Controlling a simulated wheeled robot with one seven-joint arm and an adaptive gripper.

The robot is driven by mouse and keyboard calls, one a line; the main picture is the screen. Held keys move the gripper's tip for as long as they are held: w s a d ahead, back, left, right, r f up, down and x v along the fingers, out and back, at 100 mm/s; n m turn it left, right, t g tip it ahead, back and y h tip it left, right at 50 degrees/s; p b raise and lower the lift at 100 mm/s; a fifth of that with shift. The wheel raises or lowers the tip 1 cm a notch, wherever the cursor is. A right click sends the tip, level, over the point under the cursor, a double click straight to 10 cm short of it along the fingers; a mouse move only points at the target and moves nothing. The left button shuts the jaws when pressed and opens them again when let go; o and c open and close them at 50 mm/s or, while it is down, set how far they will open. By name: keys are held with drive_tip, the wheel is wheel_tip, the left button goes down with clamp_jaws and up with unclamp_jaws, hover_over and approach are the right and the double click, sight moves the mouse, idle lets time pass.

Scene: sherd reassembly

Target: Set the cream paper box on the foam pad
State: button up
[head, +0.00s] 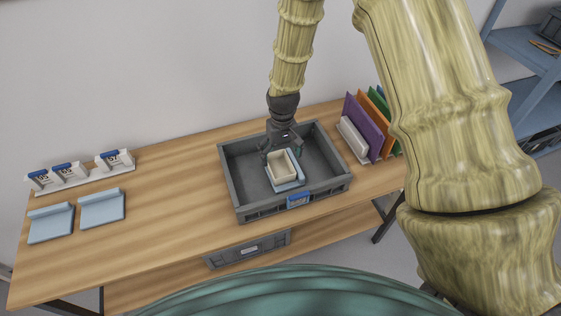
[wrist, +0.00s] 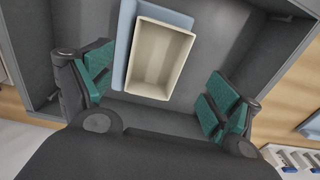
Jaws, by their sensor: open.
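The cream paper box (head: 283,167) is an open, empty, rectangular box inside the grey crate (head: 234,187). It sits over the light-blue foam pad (head: 291,185), whose edges show beside it; in the wrist view the box (wrist: 160,58) overhangs the pad (wrist: 124,30) on the near side. My gripper (head: 280,153) is above the crate at the box's far end. In the wrist view its green-padded fingers (wrist: 158,95) are spread wide, one on each side of the box, with clear gaps. I cannot tell whether the box lies flat on the pad.
Two light-blue pads (head: 101,208) lie on the table at the left, in front of white numbered holders (head: 72,173). A rack of coloured folders (head: 366,125) stands right of the crate. The wooden table (head: 166,220) is clear between the pads and the crate.

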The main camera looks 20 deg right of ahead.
wheel_tip(320, 180, up, 6)
drive_tip(key=b, duration=0.1)
drive_tip(key=shift+b, duration=0.3)
